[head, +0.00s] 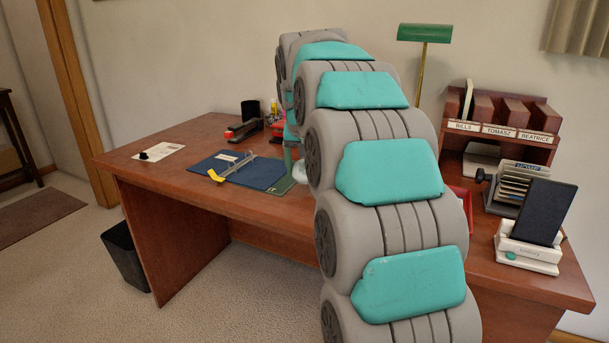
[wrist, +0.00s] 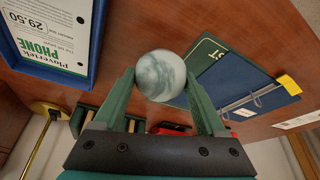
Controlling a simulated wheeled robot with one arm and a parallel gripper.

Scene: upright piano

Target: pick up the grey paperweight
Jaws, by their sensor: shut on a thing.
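The grey paperweight (wrist: 161,76) is a round ball with white and grey-green marbling, seen in the middle of the wrist view. My gripper (wrist: 160,82) has its two green fingers on either side of the ball and is shut on it. In the head view my arm hides most of the gripper, and a small pale patch beside the arm over the desk may be the ball. I cannot tell whether the ball touches the desk (head: 160,137).
A blue ring binder (head: 262,174) with a yellow tag lies left of my arm; it also shows in the wrist view (wrist: 225,72). A stapler (head: 243,130) and black cup (head: 250,109) stand behind. A letter rack (head: 515,150), card file and phone stand (head: 528,245) fill the right.

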